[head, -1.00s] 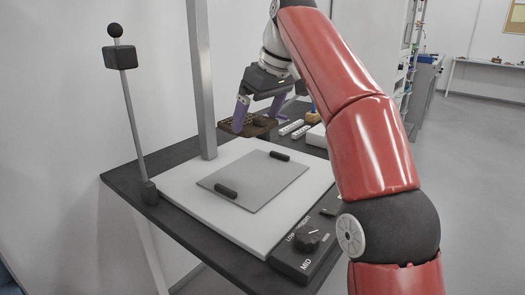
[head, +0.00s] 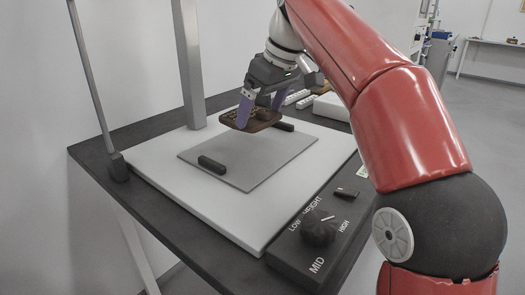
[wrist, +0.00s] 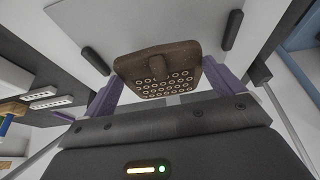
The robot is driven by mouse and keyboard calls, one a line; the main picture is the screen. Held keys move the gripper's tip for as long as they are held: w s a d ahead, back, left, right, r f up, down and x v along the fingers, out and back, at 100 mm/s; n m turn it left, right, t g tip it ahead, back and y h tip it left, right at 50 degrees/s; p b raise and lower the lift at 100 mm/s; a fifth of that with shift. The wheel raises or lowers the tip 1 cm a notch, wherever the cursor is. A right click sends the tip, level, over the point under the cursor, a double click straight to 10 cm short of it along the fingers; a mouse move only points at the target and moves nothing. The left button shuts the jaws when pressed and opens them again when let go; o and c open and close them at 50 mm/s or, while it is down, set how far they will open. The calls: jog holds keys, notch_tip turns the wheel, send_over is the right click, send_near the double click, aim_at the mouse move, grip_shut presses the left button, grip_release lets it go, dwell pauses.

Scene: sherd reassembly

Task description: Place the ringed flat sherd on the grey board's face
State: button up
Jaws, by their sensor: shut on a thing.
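The brown flat sherd (head: 248,121) is between the purple fingers of my gripper (head: 262,108), above the far edge of the grey board (head: 250,162). The sherd looks roughly level and seems apart from the board, though the gap is hard to judge. The board's face is bare except for two black bars.
One black bar (head: 211,163) is at the board's left edge and another (head: 284,126) at its far edge. A white panel (head: 160,190) lies under the board. A dark control box with a knob (head: 318,233) is at the front right. A grey post (head: 190,70) stands behind.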

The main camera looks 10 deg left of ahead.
aim_at(263, 150)
jog(key=shift+f+b, duration=1.05)
jog(key=shift+f, duration=1.85)
jog(key=shift+f, duration=0.1)
jog(key=o, duration=0.7)
jog(key=p+v, duration=0.4)
jog(key=v, duration=0.8)
jog(key=shift+p, duration=0.35)
